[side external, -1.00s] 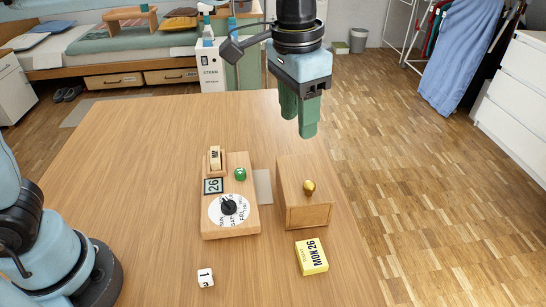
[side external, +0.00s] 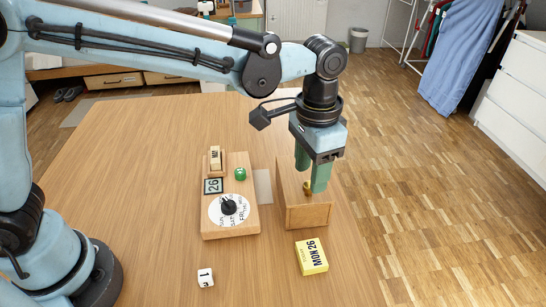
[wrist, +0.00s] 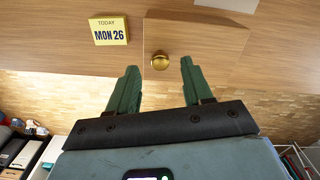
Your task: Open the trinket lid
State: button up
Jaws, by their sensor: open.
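The trinket box (side external: 308,216) is a wooden box on the table, right of the calendar board. In the wrist view the knob (wrist: 160,61) lies between the open fingertips (wrist: 159,66). No finger is seen to touch the knob. In the side view the fingers and wrist hide part of the lid.
A wooden calendar board (side external: 229,235) with a dial and green ball stands left of the box. A yellow "MON 26" block (side external: 311,257) lies in front of the box, and a white cube (side external: 205,277) lies at the front left. The table's right edge is close beside the box.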

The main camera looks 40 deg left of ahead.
aim_at(302, 192)
jog(key=shift+f, duration=1.1)
jog(key=shift+c, duration=0.4)
grip_shut()
